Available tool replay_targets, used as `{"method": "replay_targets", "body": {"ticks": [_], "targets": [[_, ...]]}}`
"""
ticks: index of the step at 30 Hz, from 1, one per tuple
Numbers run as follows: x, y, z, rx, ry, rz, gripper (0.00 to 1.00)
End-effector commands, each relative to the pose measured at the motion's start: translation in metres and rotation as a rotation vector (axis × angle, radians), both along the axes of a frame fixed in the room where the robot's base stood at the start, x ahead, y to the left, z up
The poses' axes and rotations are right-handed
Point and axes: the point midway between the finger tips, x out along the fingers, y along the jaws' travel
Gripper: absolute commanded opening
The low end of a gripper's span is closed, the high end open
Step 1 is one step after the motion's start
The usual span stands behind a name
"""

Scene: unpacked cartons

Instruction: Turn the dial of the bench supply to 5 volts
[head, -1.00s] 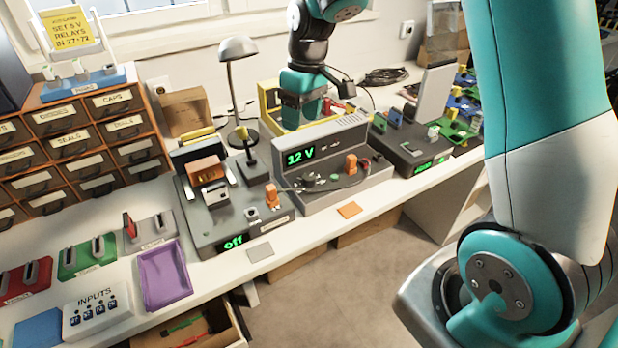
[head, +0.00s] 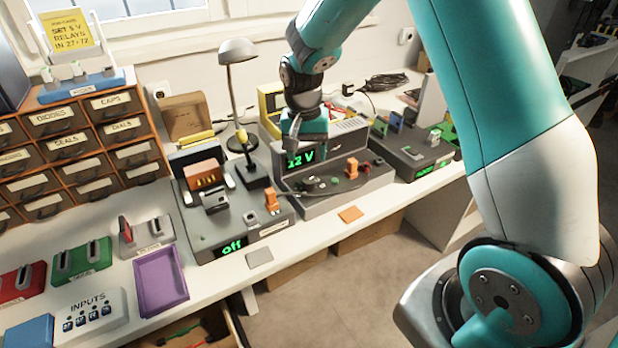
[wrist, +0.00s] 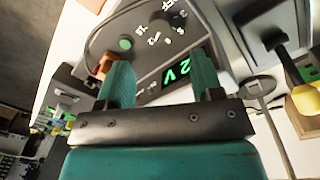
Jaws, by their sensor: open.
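The bench supply (head: 335,200) is a grey sloped unit on the bench, and its green display (head: 301,158) reads 12 V. The display also shows in the wrist view (wrist: 184,68), partly behind a finger. The dial (wrist: 160,20) seems to be the dark round knob among white marks near the top of the wrist view; its pointer is too small to read. My gripper (head: 308,148) is over the back of the supply, close to the display. In the wrist view its two teal fingers (wrist: 162,72) are apart with nothing between them, and the dial lies beyond their tips.
An orange clip (head: 352,167) and a dark cable are on the supply's panel. A grey unit reading off (head: 232,246) with a desk lamp (head: 238,52) behind it stands left. Another grey unit (head: 415,155) stands right.

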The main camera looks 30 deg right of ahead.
Motion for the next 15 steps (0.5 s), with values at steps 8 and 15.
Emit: {"method": "replay_targets", "body": {"ticks": [8,15], "targets": [[-0.002,-0.002,-0.057,0.000,0.004,0.001,0.60],[-0.002,-0.003,-0.078,0.000,0.000,0.001,0.60]]}}
